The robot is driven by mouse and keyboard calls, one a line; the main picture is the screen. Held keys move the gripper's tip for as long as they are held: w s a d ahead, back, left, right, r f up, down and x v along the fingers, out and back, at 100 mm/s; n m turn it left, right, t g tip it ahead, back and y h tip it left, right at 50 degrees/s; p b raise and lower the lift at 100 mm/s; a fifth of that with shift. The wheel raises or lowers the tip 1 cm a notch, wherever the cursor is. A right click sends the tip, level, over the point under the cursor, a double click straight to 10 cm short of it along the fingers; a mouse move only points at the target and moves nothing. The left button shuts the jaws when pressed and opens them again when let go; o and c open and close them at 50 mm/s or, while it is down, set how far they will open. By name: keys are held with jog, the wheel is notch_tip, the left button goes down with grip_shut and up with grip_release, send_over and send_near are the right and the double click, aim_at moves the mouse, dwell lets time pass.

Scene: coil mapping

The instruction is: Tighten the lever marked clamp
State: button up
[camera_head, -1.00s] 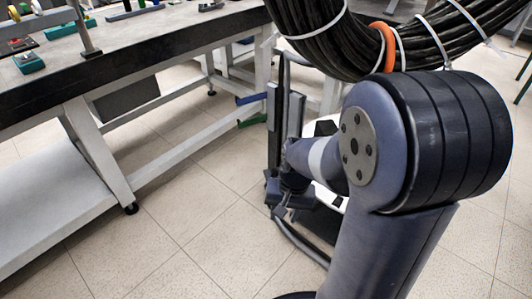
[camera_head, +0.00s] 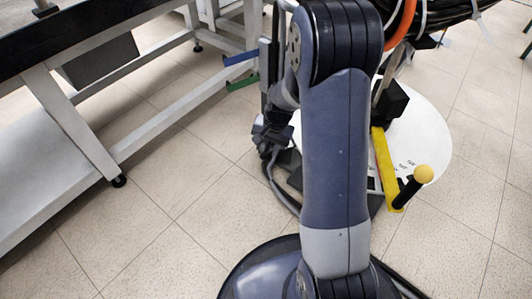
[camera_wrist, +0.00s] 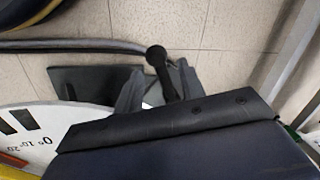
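A short black lever with a ball knob (camera_wrist: 157,56) stands up in the wrist view. I cannot read a clamp mark on it. My gripper (camera_wrist: 158,88) shows two grey fingers apart, one on each side of this lever, with a gap at the left finger. I cannot tell whether they touch the lever. In the head view my gripper (camera_head: 270,135) is small and dark, low beside the upright stand, and its fingertips are unclear. A yellow lever (camera_head: 383,160) with a black grip and yellow ball lies over a white disc (camera_head: 430,135).
A black cable coil (camera_head: 450,12) hangs top right. A curved grey tube (camera_wrist: 80,45) runs near the black lever. Tiled floor is clear at lower left.

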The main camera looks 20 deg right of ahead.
jog(key=shift+w+a+f, duration=0.15)
jog(key=shift+f, duration=0.95)
grip_shut()
